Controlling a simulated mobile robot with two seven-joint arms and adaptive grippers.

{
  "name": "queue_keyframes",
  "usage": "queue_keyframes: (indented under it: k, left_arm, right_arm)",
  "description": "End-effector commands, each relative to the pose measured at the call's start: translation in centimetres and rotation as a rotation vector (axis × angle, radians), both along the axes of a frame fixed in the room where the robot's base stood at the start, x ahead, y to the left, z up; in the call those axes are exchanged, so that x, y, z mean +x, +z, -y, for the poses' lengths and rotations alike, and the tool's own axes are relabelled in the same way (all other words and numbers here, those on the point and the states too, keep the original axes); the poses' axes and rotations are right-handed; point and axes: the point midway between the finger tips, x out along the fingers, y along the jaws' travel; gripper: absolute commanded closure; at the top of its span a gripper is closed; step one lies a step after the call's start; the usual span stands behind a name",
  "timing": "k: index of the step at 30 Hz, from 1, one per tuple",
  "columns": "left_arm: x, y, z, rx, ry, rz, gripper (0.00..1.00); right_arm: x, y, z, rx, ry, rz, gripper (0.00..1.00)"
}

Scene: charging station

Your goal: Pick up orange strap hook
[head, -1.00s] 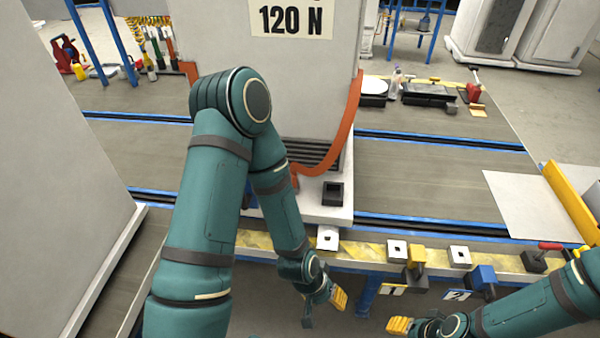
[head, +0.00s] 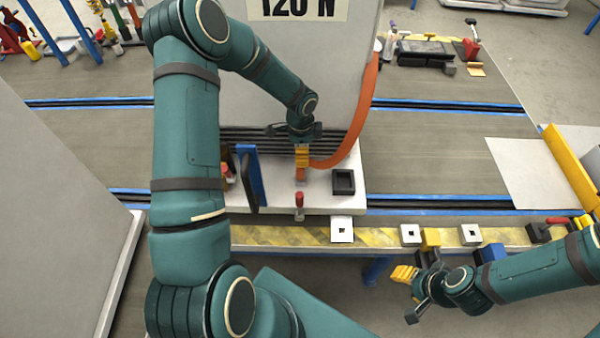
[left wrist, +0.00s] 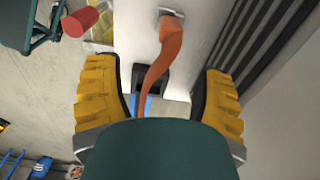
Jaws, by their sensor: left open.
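The orange strap (head: 368,110) hangs down the tall light-grey cabinet and curves left at its foot. Its lower end (head: 300,174) shows just under my left gripper (head: 302,157). In the left wrist view the strap (left wrist: 164,55) runs between the two yellow fingers of the left gripper (left wrist: 160,85), with a gap on both sides. A small metal piece (left wrist: 171,13) sits at the strap's far end there; the hook's exact shape is unclear. My right gripper (head: 405,275) is low at the right, away from the strap; its finger gap is not clear.
A black square holder (head: 343,182) and a red-topped post (head: 299,199) stand on the white base. A blue upright (head: 250,175) is left of the gripper. White square plates (head: 342,230) line the yellow-striped edge.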

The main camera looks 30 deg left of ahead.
Motion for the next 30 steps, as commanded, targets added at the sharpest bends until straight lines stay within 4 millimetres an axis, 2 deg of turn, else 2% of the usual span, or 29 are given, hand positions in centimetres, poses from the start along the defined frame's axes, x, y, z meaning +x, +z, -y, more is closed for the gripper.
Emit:
queue_keyframes:
  k: [1, 4, 12, 15, 23, 30]
  left_arm:
    - [0.2, 0.2, -0.8, 0.018, -0.015, -0.004, 0.31]
    - [0.3, -0.6, -1.4, 0.033, -0.031, -0.009, 0.31]
    - [0.1, -5.8, -1.3, 0.030, -0.029, -0.012, 0.31]
    - [0.2, -7.2, -1.3, 0.031, -0.029, -0.008, 0.31]
    - [0.2, -8.5, -1.2, 0.030, -0.028, -0.008, 0.31]
    - [0.0, -11.6, -0.7, 0.029, -0.028, -0.010, 0.31]
  right_arm:
    - [-0.1, 0.1, 0.0, 0.000, -0.001, -0.001, 0.53]
    - [-0.1, -0.2, 0.0, 0.000, 0.001, -0.003, 0.53]
    - [-0.1, -1.3, 0.0, 0.000, 0.002, -0.002, 0.53]
    - [0.0, -1.5, 0.0, 0.000, 0.001, -0.001, 0.53]
    - [0.0, -1.7, 0.0, 0.000, 0.001, 0.000, 0.53]
    - [0.2, -2.6, 0.0, -0.001, 0.000, 0.004, 0.53]
